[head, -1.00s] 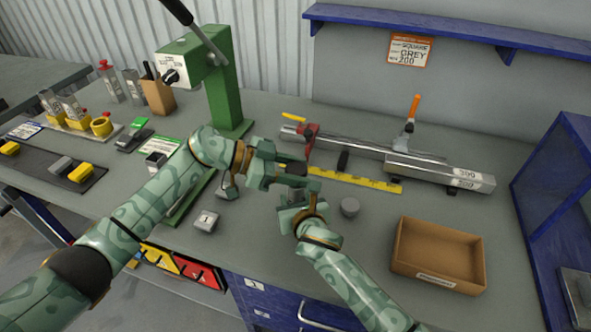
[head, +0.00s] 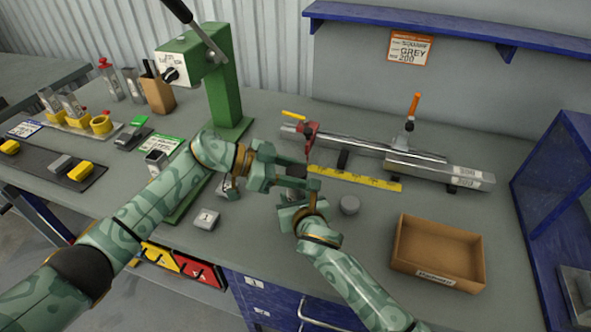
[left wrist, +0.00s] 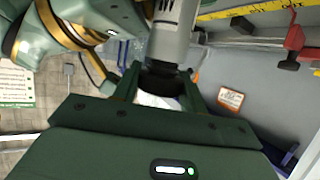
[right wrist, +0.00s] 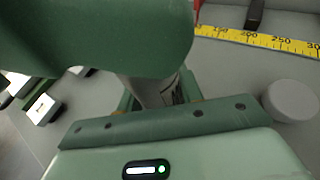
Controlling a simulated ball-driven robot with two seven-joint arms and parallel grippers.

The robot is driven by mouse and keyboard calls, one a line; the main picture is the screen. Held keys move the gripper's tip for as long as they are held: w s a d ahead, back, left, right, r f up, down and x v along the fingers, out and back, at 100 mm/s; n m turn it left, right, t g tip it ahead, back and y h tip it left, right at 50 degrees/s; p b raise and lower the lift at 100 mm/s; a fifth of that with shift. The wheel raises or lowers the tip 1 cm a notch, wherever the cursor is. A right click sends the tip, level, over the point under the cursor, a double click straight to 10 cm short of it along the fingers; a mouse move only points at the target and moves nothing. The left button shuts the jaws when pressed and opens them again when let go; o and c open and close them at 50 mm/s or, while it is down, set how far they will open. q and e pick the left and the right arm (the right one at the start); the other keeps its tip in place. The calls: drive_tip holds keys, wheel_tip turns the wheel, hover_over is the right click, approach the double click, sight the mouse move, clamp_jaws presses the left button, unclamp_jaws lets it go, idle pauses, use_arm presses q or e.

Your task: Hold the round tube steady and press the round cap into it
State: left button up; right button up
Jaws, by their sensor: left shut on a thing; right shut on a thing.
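My left gripper (head: 292,171) is shut on a dark round piece, which looks like the round cap (left wrist: 160,84). In the left wrist view the grey round tube (left wrist: 173,42) lines up directly beyond the cap. They look very close or touching; I cannot tell how far the cap is in. My right gripper (head: 301,199) is just below the left one, shut on the grey tube, whose side shows between its fingers in the right wrist view (right wrist: 155,92). The left gripper hides the tube's upper end there.
A loose grey round piece (head: 349,205) lies right of the grippers. A cardboard bin (head: 438,278) is at the front right. Behind are a yellow ruler (head: 355,179) and a long metal bar (head: 440,171). A green press (head: 228,90) stands at the left.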

use_arm(q)
drive_tip(key=shift+f, duration=0.3)
drive_tip(key=shift+r, duration=0.6)
drive_tip(key=shift+f, duration=0.5)
idle(1.3)
drive_tip(key=o, duration=1)
drive_tip(key=shift+f, duration=0.1)
drive_tip(key=shift+o, duration=0.2)
drive_tip(key=v, duration=1.2)
